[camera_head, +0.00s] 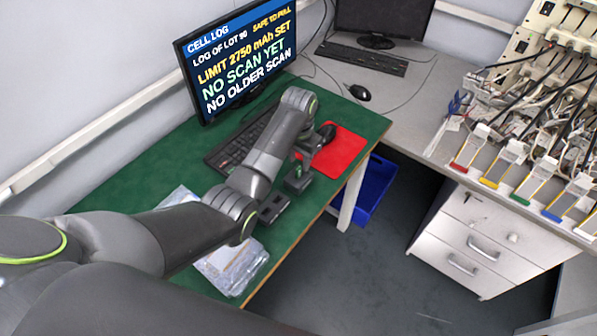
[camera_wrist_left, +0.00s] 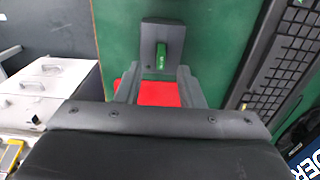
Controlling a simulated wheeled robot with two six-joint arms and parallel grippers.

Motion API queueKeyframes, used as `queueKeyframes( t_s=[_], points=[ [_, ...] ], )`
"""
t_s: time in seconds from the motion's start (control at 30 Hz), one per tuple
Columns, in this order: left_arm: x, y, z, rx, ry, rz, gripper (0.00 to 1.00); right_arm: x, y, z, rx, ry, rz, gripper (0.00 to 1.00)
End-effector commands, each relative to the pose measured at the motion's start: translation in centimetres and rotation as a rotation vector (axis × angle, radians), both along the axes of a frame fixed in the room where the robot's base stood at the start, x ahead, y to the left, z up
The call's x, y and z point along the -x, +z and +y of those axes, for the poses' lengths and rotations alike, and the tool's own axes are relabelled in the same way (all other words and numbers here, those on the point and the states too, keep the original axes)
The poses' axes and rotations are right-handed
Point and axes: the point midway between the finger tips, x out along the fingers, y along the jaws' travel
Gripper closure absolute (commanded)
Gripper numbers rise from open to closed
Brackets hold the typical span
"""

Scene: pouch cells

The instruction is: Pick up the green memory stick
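The green memory stick (camera_wrist_left: 161,56) stands out as a small green bar on a dark block (camera_wrist_left: 148,32) in the left wrist view. My right gripper is out of view.
A red mat (camera_head: 345,150) lies at the desk's right end. A dark keyboard (camera_head: 229,151) and a monitor (camera_head: 238,62) stand behind my left arm. Clear bags (camera_head: 232,268) lie at the front edge. A blue bin (camera_head: 378,185) is on the floor.

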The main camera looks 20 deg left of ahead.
Motion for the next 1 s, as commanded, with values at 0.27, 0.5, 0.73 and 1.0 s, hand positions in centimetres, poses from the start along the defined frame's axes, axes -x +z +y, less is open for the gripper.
queueKeyframes(
  t_s=[0.27,0.5,0.73,1.0],
  points=[
    [0.1,-3.1,0.1,0.0,0.0,0.002,0.65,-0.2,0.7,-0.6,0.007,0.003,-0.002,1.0],
    [0.0,-3.5,0.1,0.0,0.0,-0.001,0.65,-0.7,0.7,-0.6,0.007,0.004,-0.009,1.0],
    [0.0,-3.4,0.1,0.0,0.0,0.0,0.88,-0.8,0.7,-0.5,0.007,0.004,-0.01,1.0],
    [0.0,-3.4,0.1,0.0,0.0,0.0,1.0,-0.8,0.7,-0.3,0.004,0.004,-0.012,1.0]
  ],
)
